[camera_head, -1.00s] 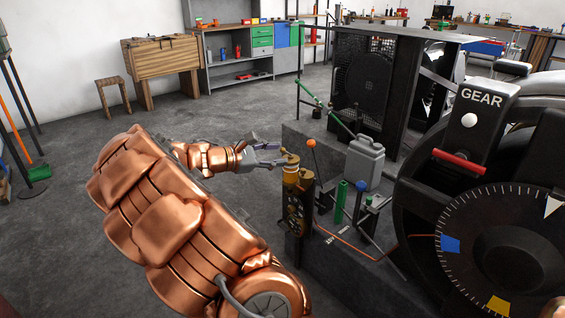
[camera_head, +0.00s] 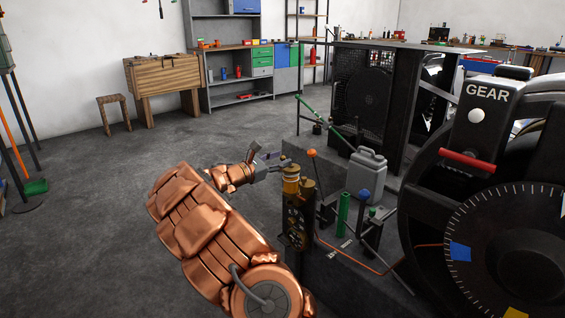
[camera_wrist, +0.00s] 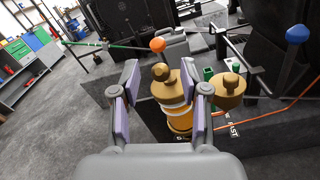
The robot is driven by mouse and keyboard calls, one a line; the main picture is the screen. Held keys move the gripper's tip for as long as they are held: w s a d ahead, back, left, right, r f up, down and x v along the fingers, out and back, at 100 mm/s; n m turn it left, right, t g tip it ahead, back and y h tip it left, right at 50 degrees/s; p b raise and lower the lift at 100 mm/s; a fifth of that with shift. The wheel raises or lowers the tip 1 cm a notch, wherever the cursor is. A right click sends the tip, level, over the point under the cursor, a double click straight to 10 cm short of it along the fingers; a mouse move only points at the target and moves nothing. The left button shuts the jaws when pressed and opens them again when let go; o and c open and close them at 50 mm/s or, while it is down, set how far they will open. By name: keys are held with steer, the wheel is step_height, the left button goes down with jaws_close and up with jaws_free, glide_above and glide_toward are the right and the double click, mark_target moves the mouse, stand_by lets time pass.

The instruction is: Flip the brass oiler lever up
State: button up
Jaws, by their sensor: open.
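The brass oiler (camera_head: 291,184) stands upright on a dark post at the corner of the machine base, with pale bands around its body. In the wrist view its brass top (camera_wrist: 171,90) carries a small rounded brass knob (camera_wrist: 161,72), which looks like the lever; its exact tilt is hard to tell. A second, smaller brass cap (camera_wrist: 229,93) sits just right of it. My gripper (camera_head: 271,156) is at the left of the oiler's top. In the wrist view its two fingers are apart, with the knob showing between them; I cannot tell whether they touch it.
An orange-knobbed lever (camera_head: 311,153), a grey jerrycan (camera_head: 367,175), a green cylinder (camera_head: 343,214) and a blue-knobbed lever (camera_head: 364,196) crowd the base beside the oiler. An orange cable (camera_head: 352,258) runs across it. The GEAR housing (camera_head: 486,120) rises at right.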

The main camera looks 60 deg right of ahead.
steer(key=shift+x, duration=0.8)
jaws_close()
